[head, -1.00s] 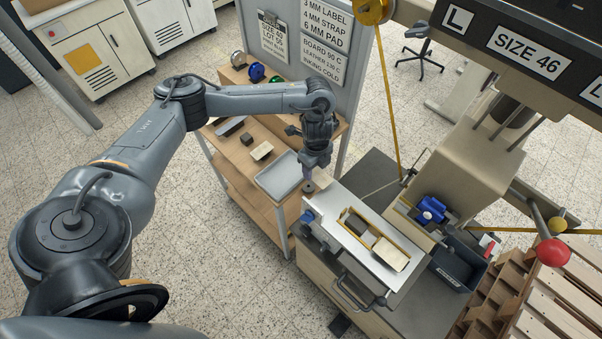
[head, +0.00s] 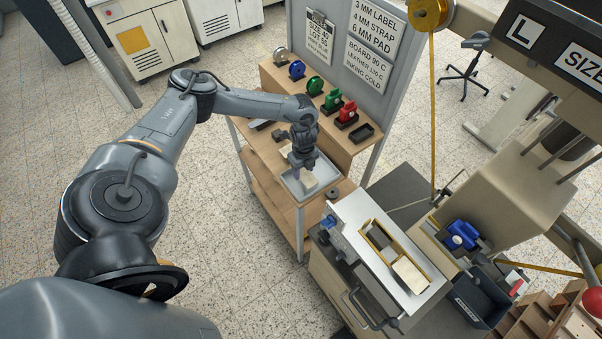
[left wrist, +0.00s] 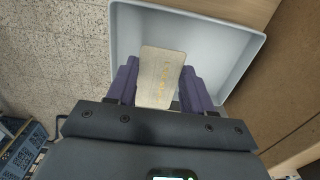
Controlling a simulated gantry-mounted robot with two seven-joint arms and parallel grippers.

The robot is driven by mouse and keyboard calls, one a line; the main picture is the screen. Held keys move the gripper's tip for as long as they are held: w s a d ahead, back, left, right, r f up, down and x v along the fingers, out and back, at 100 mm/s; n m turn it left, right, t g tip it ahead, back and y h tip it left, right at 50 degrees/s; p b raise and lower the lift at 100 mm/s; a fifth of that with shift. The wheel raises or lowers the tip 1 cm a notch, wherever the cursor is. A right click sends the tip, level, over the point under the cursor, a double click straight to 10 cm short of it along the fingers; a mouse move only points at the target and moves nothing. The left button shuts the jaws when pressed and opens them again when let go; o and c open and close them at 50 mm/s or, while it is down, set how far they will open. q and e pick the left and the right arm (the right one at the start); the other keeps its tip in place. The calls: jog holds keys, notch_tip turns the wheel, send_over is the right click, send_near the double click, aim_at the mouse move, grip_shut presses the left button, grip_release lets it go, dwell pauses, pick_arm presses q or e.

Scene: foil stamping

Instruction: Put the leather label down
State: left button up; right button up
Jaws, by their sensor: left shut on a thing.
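My left gripper (head: 303,172) is shut on the leather label (head: 309,181), holding it over the grey tray (head: 329,174) on the wooden cart. In the left wrist view the label (left wrist: 161,76) is a pale beige piece with rounded corners and faint gold marks. It sits between the two purple fingers of the gripper (left wrist: 160,88). The tray's pale inside (left wrist: 225,45) shows beneath and around it. I cannot tell whether the label touches the tray floor. My right gripper is not in view.
The stamping press with its light metal bed (head: 350,215) stands right of the cart. A dark box (head: 480,300) sits at the lower right.

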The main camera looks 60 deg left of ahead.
aim_at(301, 173)
pick_arm(q)
jog(key=shift+s+a+f, duration=0.15)
jog(key=shift+a+f, duration=0.35)
jog(key=shift+a, duration=0.15)
jog(key=shift+f, duration=1.9)
